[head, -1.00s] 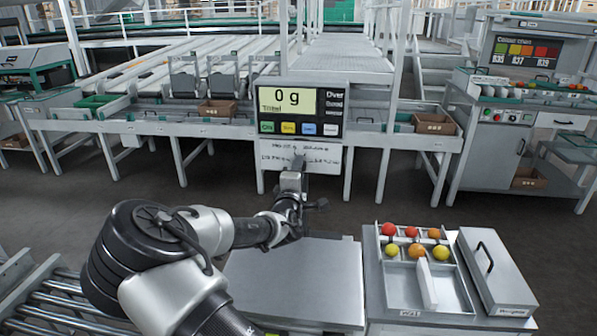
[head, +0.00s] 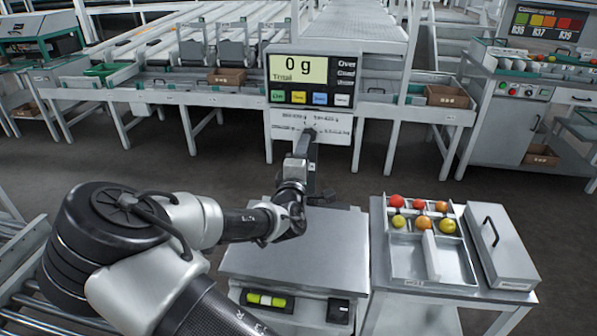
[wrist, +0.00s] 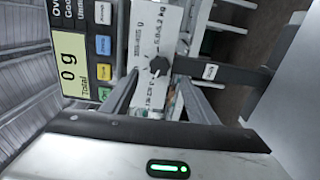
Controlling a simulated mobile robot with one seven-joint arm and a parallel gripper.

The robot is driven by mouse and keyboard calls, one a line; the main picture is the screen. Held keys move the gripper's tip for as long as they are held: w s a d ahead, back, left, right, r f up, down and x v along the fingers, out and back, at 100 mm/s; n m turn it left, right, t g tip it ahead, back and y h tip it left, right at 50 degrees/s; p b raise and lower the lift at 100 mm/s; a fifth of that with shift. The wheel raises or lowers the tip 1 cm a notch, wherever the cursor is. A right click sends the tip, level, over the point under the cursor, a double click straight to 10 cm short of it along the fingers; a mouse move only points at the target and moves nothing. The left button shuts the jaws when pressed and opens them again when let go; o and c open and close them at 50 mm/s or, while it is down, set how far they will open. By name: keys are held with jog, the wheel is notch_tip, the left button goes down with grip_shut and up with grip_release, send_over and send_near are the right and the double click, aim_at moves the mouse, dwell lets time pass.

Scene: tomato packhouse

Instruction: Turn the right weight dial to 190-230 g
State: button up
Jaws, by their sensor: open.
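A dark round dial (wrist: 157,66) with a pointer sits on a white printed plate (wrist: 150,35) in the wrist view. The labels around it are too small to read surely. In the head view the plate (head: 338,128) is under the scale display (head: 312,75), which reads 0 g, and my gripper covers part of it. My gripper (head: 309,135) is open in front of the plate. In the wrist view its fingers (wrist: 158,80) point at the dial, one on each side of it. I cannot tell whether they touch it. No second dial can be made out.
The scale's steel platform (head: 295,248) is below my arm. To its right stand a compartment tray (head: 407,278) with several red, orange and yellow tomatoes and a grey lidded box (head: 503,255). Conveyor frames and benches stand behind. Grey floor lies between.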

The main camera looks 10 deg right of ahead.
jog(key=p+v, duration=0.1)
jog(key=v, duration=0.9)
jog(key=shift+d, duration=0.1)
